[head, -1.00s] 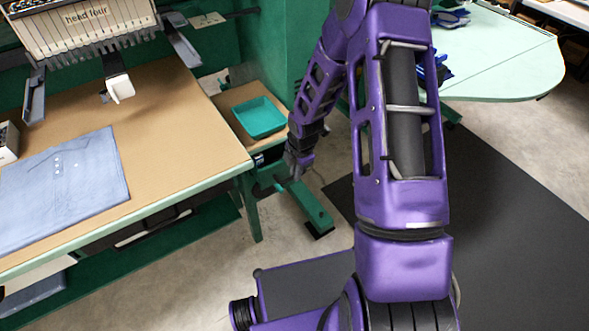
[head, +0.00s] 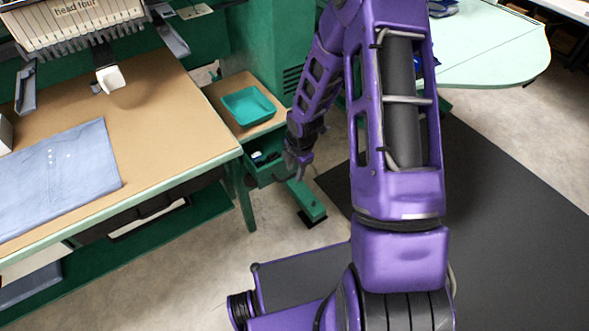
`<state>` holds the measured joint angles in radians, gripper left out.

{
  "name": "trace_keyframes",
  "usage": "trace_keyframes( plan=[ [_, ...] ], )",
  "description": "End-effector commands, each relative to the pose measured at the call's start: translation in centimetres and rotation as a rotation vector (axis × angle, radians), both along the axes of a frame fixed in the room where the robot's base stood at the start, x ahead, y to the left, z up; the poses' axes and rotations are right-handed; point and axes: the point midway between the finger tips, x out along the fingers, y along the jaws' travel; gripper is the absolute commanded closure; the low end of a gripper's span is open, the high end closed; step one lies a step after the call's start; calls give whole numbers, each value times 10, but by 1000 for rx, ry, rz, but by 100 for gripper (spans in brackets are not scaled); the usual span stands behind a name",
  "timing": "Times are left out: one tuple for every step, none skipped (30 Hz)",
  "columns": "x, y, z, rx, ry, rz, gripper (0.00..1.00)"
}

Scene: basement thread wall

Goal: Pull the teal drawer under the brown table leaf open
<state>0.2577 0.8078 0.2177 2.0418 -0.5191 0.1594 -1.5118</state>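The brown table leaf (head: 225,97) is a small flat top at the right end of the long work table. The teal drawer (head: 265,176) is under it, pulled part way out. Through its open top I see a dark inside with small blue and white items (head: 263,157). My gripper (head: 301,174) is at the right end of the drawer front, pointing down, very close to it. Contact cannot be told. Its fingers are small and partly hidden, so I cannot tell whether they are open or shut on the drawer.
A teal tray (head: 249,106) sits on the leaf. The long brown table (head: 160,130) with a folded blue cloth (head: 62,180) stands at left. A green floor foot (head: 308,203) is just below the drawer. Dark matting (head: 500,220) covers the floor at right.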

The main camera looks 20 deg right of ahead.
Motion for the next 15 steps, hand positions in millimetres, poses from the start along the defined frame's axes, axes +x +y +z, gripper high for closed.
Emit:
trace_keyframes(
  plan=[
    [0,0,0,0,0,0,55],
    [0,0,0,0,0,0,55],
    [0,0,0,0,1,0,55],
    [0,0,0,0,1,0,55],
    [0,0,0,0,1,0,55],
    [0,0,0,0,1,0,55],
    [0,0,1,0,0,0,55],
    [0,0,3,0,0,0,55],
    [-1,0,6,0,0,0,55],
    [-1,-1,10,0,0,0,55],
    [-2,-1,14,0,-1,-1,55],
    [-3,-1,20,0,-1,-1,55],
    [-4,-2,26,1,-2,-1,55],
    [-5,-2,33,0,-2,-1,55],
    [-6,-3,42,-1,-2,-1,55]
  ],
)
